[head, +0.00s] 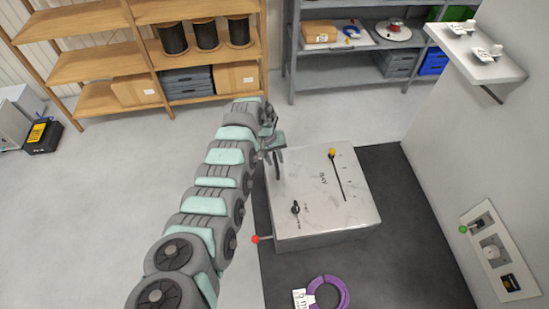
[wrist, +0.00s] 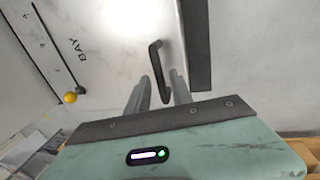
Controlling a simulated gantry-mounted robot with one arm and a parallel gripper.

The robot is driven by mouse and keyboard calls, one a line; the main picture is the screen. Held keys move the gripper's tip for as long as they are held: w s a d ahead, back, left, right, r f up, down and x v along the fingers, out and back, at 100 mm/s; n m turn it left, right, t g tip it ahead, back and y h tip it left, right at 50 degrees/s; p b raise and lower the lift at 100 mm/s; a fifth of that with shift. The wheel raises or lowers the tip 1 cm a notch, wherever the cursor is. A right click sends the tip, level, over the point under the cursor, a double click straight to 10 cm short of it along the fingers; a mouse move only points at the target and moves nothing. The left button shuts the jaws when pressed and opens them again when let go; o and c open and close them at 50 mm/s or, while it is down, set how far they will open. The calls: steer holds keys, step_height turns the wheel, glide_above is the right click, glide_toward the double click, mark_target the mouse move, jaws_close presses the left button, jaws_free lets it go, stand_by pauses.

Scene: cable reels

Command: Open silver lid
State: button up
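The silver lid (head: 310,185) is the flat, marbled top of a low box and lies shut. It carries a yellow-knobbed slider (head: 332,153), a small black knob (head: 295,208) and the lettering BAY. In the wrist view the lid (wrist: 115,35) fills the upper left, with a dark bar handle (wrist: 156,62) near its edge. My gripper (wrist: 160,78) is open, with one finger on each side of the handle; contact cannot be told. In the head view my gripper (head: 272,148) is at the box's upper-left edge, partly hidden by my arm.
A red-tipped lever (head: 256,239) sticks out from the box's lower left. A purple cable coil (head: 328,293) lies on the dark mat (head: 400,240). A wall panel (head: 492,252) and wall shelf (head: 475,58) are at right.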

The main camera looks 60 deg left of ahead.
jaws_close()
stand_by(1.1)
